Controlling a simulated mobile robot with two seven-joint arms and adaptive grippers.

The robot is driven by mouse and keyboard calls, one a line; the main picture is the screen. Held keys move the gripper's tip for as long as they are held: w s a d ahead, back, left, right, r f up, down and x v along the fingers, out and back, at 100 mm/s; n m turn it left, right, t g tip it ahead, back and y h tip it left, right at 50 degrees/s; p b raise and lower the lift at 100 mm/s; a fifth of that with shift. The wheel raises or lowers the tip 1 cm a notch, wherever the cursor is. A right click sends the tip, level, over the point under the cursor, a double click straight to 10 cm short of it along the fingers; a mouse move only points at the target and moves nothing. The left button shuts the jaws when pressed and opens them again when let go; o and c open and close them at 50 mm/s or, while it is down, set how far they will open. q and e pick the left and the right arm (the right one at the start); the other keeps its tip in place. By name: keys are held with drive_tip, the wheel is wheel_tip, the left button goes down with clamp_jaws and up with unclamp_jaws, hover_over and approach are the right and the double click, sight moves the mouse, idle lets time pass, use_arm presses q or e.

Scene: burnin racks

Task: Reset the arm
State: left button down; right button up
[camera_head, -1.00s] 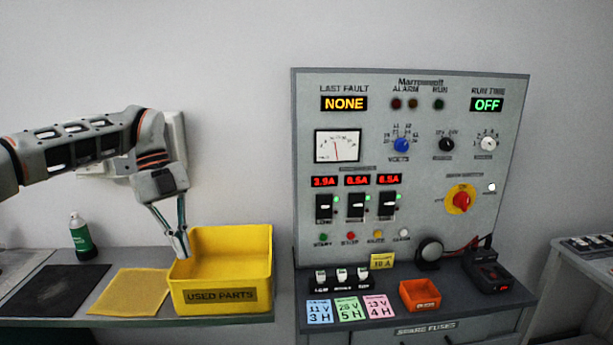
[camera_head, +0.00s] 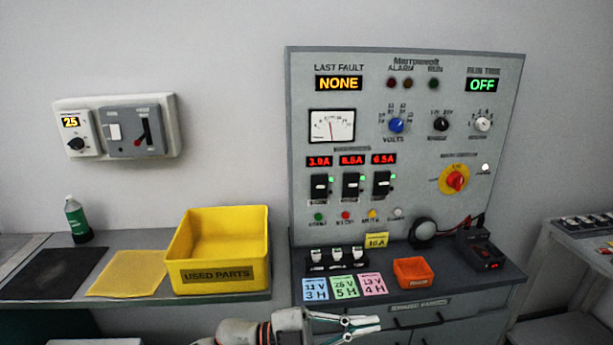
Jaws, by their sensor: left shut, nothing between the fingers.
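My left gripper (camera_head: 376,324) is low in the head view, in front of the drawers of the grey burn-in bench. Its fingers point right, and it holds nothing. The fingertips lie close together. My left arm comes in from the bottom edge, and most of it is out of the picture. My right gripper is not in the picture.
A yellow USED PARTS bin (camera_head: 218,282) stands on the left shelf beside a yellow mat (camera_head: 130,274) and a green bottle (camera_head: 77,222). The control panel (camera_head: 290,150) rises behind the bench. An orange tray (camera_head: 416,273) and coloured cards (camera_head: 345,287) lie on the bench top.

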use_arm(q)
drive_tip(key=w+a+f+n+t+y, duration=0.2)
drive_tip(key=a+f+n+t+y, duration=0.9)
drive_tip(key=a+f+n+t, duration=0.65)
drive_tip(key=s+a+f+n+g+y, duration=0.6)
drive_tip(key=s+a+f+g+y, duration=0.1)
drive_tip(key=s+a+f, duration=0.8)
drive_tip(key=shift+s+a+f, duration=0.35)
drive_tip(key=shift+s+f, duration=0.15)
drive_tip(key=shift+s, duration=0.3)
drive_tip(key=shift+g, duration=0.25)
